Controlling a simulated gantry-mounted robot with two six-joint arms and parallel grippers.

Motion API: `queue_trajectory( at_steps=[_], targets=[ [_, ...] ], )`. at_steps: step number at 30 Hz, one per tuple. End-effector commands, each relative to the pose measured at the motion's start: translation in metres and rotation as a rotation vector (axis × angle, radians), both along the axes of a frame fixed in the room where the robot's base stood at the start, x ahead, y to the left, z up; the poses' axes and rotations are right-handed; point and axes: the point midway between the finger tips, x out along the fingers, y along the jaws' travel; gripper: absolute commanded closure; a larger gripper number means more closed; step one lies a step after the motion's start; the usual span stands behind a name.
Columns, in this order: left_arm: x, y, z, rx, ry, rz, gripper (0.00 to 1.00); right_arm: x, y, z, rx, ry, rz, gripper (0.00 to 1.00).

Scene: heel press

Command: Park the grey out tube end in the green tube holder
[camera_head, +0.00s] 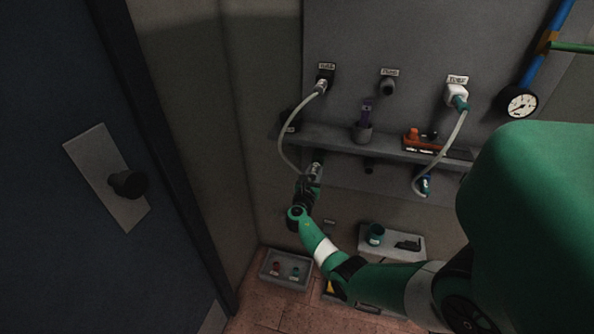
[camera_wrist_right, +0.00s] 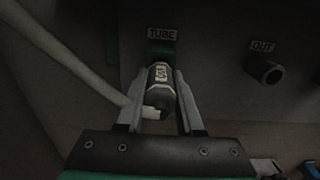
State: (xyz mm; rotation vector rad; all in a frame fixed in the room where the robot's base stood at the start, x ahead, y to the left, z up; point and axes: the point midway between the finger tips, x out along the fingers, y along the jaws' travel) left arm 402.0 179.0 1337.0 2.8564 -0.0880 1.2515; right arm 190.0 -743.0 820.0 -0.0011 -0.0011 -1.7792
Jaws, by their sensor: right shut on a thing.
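The grey out tube end (camera_wrist_right: 160,84), with a white OUT label, is held between the two fingers of my right gripper (camera_wrist_right: 160,104). Its white hose runs off to the upper left in the wrist view. The green tube holder (camera_wrist_right: 160,50) is on the wall directly beyond the tube end, under a TUBE label. The tube end is lined up with it and overlaps its lower part in view; I cannot tell whether it is inside. In the head view my right gripper (camera_head: 312,180) is below the wall shelf, and the hose (camera_head: 283,135) loops up to the upper left port (camera_head: 326,74). My left gripper is not in view.
A grey OUT port (camera_wrist_right: 266,71) sticks out to the right of the holder. The shelf (camera_head: 345,140) carries a purple-topped item (camera_head: 365,118) and an orange tool (camera_head: 415,139). A second hose (camera_head: 447,140) hangs to the right. A tray (camera_head: 285,278) sits below.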

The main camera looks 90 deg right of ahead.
Motion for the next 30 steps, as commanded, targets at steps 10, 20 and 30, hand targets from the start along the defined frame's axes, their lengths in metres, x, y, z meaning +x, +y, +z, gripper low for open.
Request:
queue_trajectory(
  at_steps=[10, 20, 30],
  targets=[
    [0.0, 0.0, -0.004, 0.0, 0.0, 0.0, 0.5, -0.002, -0.007, 0.0, 0.0, 0.0, -0.001, 1.0],
    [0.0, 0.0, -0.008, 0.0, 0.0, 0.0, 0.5, -0.003, -0.013, 0.0, 0.0, 0.0, -0.001, 1.0],
    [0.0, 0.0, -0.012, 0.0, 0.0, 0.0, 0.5, -0.005, -0.02, 0.0, 0.0, 0.0, -0.001, 1.0]
  ],
)
